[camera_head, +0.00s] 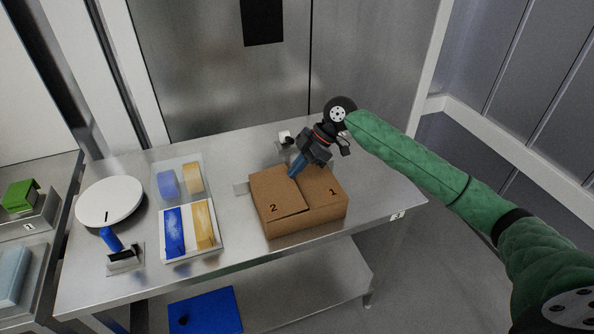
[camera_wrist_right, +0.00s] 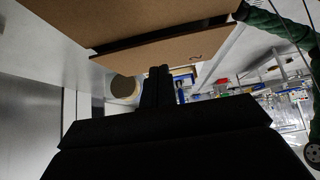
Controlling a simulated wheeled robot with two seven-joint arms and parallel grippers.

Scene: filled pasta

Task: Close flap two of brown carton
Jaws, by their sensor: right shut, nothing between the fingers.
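The brown carton (camera_head: 303,226) stands on the steel table. Flap two (camera_head: 276,191), marked 2, lies folded over the left part of its top, nearly flat, with a thin dark gap along its front and right edge. Flap one (camera_head: 325,185), marked 1, lies over the right part. My right gripper (camera_head: 295,171) is shut and empty, its blue fingertips pointing down at the carton's back edge, by the flaps' meeting line; I cannot tell whether they touch. In the right wrist view, the dark fingers (camera_wrist_right: 158,85) are together below brown cardboard (camera_wrist_right: 165,48). My left gripper is not in view.
Left of the carton are a white tray (camera_head: 164,254) with blue and yellow pieces, a clear container (camera_head: 181,163), a round white plate (camera_head: 110,200) and a blue-handled tool (camera_head: 111,239). The table front right is clear.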

